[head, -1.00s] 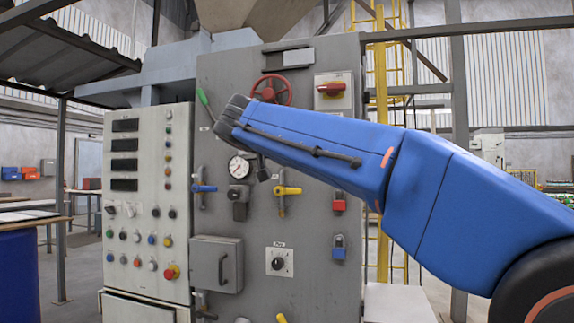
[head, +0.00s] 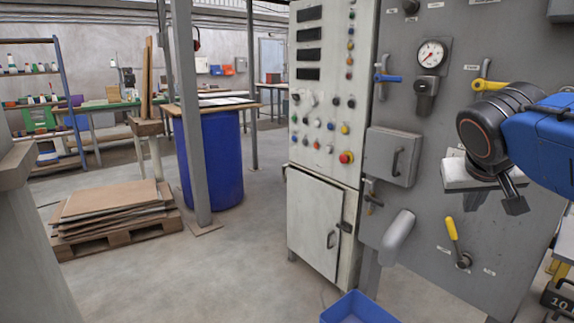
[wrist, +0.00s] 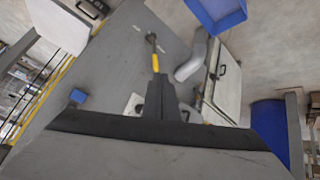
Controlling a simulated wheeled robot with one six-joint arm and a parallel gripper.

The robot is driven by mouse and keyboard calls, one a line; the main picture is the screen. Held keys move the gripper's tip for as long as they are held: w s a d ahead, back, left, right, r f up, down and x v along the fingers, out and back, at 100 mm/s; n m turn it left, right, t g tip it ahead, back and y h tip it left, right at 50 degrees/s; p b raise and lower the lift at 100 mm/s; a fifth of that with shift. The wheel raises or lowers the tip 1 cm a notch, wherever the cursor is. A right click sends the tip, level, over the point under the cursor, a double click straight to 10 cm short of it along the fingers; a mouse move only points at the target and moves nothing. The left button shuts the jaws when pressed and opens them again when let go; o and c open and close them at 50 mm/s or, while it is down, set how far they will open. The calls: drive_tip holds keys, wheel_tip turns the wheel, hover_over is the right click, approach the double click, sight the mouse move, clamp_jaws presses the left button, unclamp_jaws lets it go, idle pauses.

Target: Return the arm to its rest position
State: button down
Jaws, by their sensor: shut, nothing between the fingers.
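My blue arm (head: 550,135) reaches in from the right edge in the head view, its dark wrist bent downward. My gripper (head: 514,203) points down in front of the grey machine panel (head: 425,228), above and right of a yellow-handled lever (head: 452,232). Whether it touches the panel cannot be told. In the wrist view my gripper (wrist: 161,90) is a narrow dark shape, shut and empty, with the yellow lever (wrist: 155,63) showing just beyond its tip. The rest of my arm is outside the head view.
A control cabinet (head: 315,215) stands left of the panel, with a pale spout (head: 397,237) between them. A blue bin (head: 357,310) is below, also in the wrist view (wrist: 218,12). A blue drum (head: 212,160) and pallet (head: 120,238) stand left. The middle floor is open.

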drive_tip(key=s+a+f+n+y, duration=0.1)
drive_tip(key=s+a+f, duration=0.2)
drive_tip(key=f, duration=0.4)
drive_tip(key=s+a+f+n+g+y, duration=0.1)
drive_tip(key=s+a+f+y, duration=0.1)
drive_tip(key=s+f, duration=0.3)
drive_tip(key=s+a+f+n+y, duration=0.1)
drive_tip(key=s+a+f, duration=0.3)
drive_tip(key=f, duration=0.5)
drive_tip(key=shift+s+g+y, duration=0.4)
drive_tip(key=shift+s, duration=0.15)
